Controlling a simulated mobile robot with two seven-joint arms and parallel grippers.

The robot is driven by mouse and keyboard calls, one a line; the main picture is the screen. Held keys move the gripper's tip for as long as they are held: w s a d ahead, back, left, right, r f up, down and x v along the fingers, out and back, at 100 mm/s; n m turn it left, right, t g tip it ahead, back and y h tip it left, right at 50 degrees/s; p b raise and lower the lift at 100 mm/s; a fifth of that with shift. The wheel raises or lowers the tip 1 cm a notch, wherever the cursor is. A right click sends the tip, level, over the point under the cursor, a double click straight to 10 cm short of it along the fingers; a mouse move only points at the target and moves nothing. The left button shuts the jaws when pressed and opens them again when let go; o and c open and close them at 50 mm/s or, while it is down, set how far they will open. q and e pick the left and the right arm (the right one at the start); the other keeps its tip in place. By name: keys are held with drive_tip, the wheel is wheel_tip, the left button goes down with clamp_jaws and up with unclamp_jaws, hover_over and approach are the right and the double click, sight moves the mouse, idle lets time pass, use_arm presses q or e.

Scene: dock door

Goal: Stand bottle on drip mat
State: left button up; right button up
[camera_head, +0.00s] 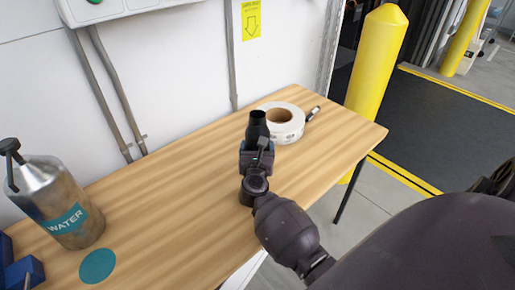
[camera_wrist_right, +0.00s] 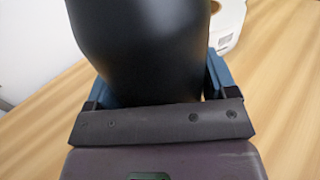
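My right gripper (camera_head: 257,147) is over the middle of the wooden table, with a black bottle (camera_head: 257,121) between its fingers. In the right wrist view the black bottle (camera_wrist_right: 145,45) fills the gap between the blue fingers, and the gripper looks shut on it. The bottle's base is hidden, so I cannot tell whether it touches the table. The drip mat (camera_head: 97,265), a flat teal disc, lies bare on the table at the lower left, well away from the gripper. My left gripper is not in view.
A metal WATER container (camera_head: 48,190) stands just left of the mat, with blue objects (camera_head: 18,262) at the lower left edge. A white tape roll (camera_head: 283,122) lies behind the right gripper. The wooden table (camera_head: 165,205) is clear between gripper and mat. A yellow post (camera_head: 377,60) stands beyond it.

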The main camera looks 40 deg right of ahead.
drive_tip(key=c, duration=0.6)
drive_tip(key=shift+r, duration=0.15)
